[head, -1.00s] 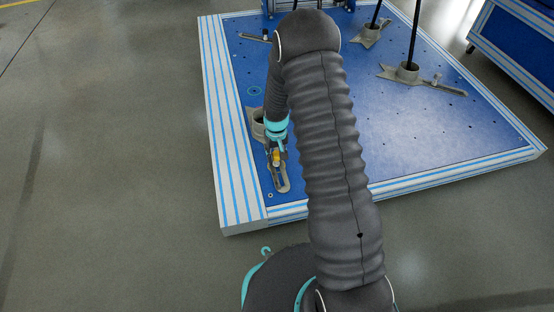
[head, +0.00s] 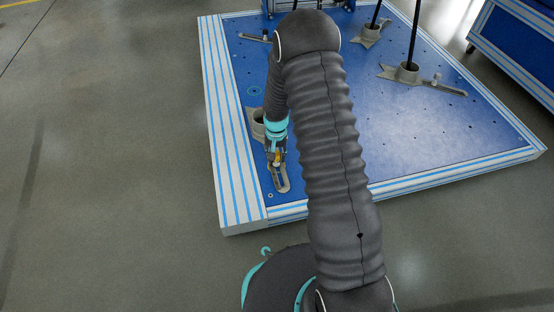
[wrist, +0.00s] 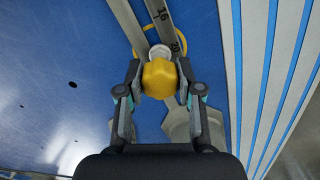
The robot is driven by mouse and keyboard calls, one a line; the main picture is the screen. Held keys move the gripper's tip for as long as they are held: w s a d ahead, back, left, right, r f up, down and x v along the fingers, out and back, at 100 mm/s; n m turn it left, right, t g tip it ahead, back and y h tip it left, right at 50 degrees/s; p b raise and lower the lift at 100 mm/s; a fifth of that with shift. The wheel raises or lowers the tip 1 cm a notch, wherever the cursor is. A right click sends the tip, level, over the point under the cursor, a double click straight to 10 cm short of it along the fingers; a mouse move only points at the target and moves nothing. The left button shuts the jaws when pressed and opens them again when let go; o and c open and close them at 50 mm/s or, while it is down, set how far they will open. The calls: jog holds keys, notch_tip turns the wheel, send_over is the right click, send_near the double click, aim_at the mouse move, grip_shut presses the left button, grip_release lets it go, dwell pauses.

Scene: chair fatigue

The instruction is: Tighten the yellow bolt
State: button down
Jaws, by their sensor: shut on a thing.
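The yellow bolt (wrist: 159,78) has a faceted head and sits between my fingertips in the wrist view. My gripper (wrist: 160,74) is shut on it, one finger on each side. A pale round part shows just behind the bolt head, by a grey slotted bracket (wrist: 183,30) with dark numbers. In the head view my gripper (head: 276,154) is low over the slotted bracket (head: 281,183) near the platform's left front corner. Only a little of the yellow bolt (head: 277,161) shows there; the gripper hides the rest.
The bracket lies on a blue platform (head: 400,130) with a white and blue striped edge (head: 223,140). Other brackets with black poles (head: 411,45) stand farther back. A blue cabinet (head: 520,45) is at the right. The grey floor at left is clear.

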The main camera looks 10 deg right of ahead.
jog(key=m, duration=0.3)
jog(key=c, duration=0.8)
grip_release()
jog(key=shift+o, duration=0.2)
jog(key=n, duration=0.3)
jog(key=shift+n, duration=0.4)
